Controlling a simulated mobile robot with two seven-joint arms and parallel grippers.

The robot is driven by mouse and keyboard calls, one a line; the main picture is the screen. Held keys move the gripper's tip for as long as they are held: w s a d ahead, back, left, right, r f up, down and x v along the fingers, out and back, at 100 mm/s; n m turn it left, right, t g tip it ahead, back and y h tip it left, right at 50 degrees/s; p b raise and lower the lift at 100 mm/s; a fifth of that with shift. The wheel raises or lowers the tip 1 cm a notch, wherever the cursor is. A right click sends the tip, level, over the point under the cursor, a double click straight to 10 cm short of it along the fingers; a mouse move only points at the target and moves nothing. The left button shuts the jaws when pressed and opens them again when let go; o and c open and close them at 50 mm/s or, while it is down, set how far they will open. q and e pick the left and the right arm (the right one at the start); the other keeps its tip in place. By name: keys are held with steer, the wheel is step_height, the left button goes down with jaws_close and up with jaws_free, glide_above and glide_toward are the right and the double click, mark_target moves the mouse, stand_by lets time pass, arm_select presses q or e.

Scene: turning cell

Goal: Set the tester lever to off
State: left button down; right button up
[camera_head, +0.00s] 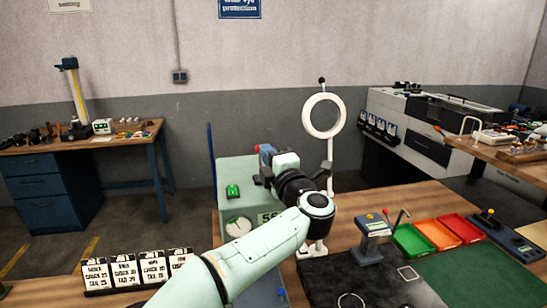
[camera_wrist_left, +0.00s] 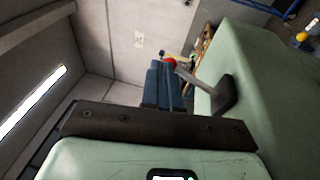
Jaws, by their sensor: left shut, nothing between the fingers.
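The tester is a pale green box (camera_head: 225,172) with a green button, a round dial and a display, partly hidden behind my left arm. In the left wrist view its green housing (camera_wrist_left: 265,70) fills the right side. Its lever (camera_wrist_left: 202,82) has a grey rod from a dark mount and a red knob (camera_wrist_left: 169,63). My left gripper (camera_head: 266,150) is at the top of the tester. Its blue fingers (camera_wrist_left: 165,82) are shut and empty, close to the knob; whether they touch it I cannot tell. My right gripper is not in view.
A white ring on a stand (camera_head: 327,133) rises just right of my left gripper. Green, orange and red trays (camera_head: 413,240) and a small lever device (camera_head: 372,228) lie on the bench to the right. Label cards (camera_head: 138,270) stand at the lower left.

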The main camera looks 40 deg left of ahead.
arm_select(q)
steer(key=shift+s+a+r, duration=0.1)
steer(key=shift+a+r, duration=0.25)
steer(key=shift+a, duration=0.05)
steer(key=shift+w+a+p, duration=0.3)
steer(key=shift+w+a, duration=0.1)
steer(key=shift+w, duration=0.15)
steer(key=shift+a, duration=0.2)
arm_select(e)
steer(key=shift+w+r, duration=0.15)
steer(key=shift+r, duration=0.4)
arm_select(q)
steer(key=shift+w+a, duration=0.1)
